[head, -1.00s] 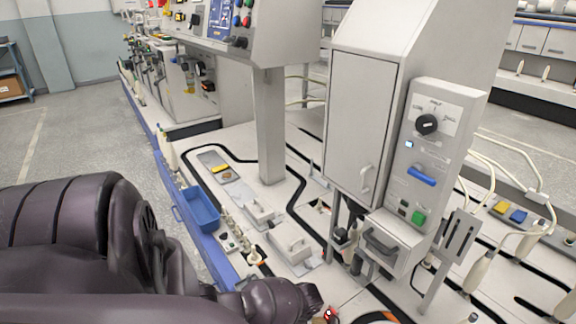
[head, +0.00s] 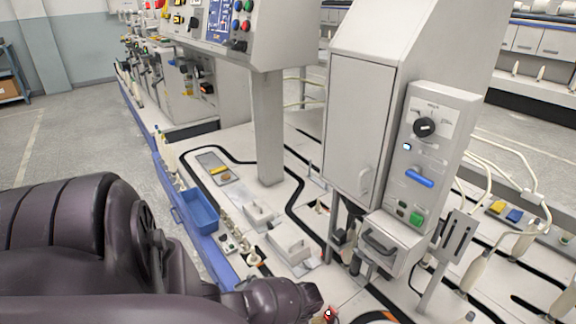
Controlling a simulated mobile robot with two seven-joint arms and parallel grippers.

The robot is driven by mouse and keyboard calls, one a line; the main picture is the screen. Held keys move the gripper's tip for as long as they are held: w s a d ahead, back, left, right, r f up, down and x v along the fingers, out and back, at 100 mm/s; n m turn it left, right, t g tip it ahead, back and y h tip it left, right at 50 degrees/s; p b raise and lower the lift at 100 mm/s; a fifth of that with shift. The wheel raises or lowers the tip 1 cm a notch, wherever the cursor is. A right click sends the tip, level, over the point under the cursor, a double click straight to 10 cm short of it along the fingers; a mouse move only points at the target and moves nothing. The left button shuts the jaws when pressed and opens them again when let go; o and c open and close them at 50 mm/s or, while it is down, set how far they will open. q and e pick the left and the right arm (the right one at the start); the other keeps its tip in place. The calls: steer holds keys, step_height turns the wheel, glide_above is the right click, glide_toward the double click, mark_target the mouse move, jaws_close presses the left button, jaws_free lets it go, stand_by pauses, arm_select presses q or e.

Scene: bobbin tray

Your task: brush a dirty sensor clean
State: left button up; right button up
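My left arm (head: 265,298) reaches in from the left along the bottom edge. Its far end stops at the bottom middle, and no gripper fingers show. My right arm and gripper are not in the picture. A shallow grey tray (head: 207,159) on the white deck holds a small yellow item and a brownish piece; I cannot tell whether one is a brush. A small red-lit part (head: 329,313) shows at the bottom edge beside the end of my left arm. I cannot tell whether it is the sensor.
A blue bin (head: 201,209) hangs at the deck's left edge. Pale blocks (head: 289,247) and small bobbin-like parts (head: 228,226) stand near it. A grey cabinet with a control panel (head: 432,155) rises right of centre. A post (head: 270,125) stands behind. Black track curves across the deck.

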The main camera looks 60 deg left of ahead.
arm_select(q)
steer(key=shift+a+f, duration=0.25)
steer(key=shift+a, duration=0.65)
steer(key=shift+w+d+r, duration=0.1)
steer(key=shift+d+r, duration=0.05)
steer(key=shift+d, duration=0.3)
steer(key=shift+w+d+r, duration=0.1)
steer(key=shift+d, duration=0.55)
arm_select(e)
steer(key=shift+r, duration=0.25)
arm_select(q)
steer(key=shift+s+d+p, duration=0.1)
steer(key=shift+s+p, duration=0.45)
steer(key=shift+s, duration=0.1)
steer(key=shift+s+d+p, duration=0.2)
steer(key=shift+s+p, duration=0.55)
steer(key=shift+s, duration=1.3)
steer(key=shift+s+f, duration=0.1)
steer(key=shift+s, duration=0.35)
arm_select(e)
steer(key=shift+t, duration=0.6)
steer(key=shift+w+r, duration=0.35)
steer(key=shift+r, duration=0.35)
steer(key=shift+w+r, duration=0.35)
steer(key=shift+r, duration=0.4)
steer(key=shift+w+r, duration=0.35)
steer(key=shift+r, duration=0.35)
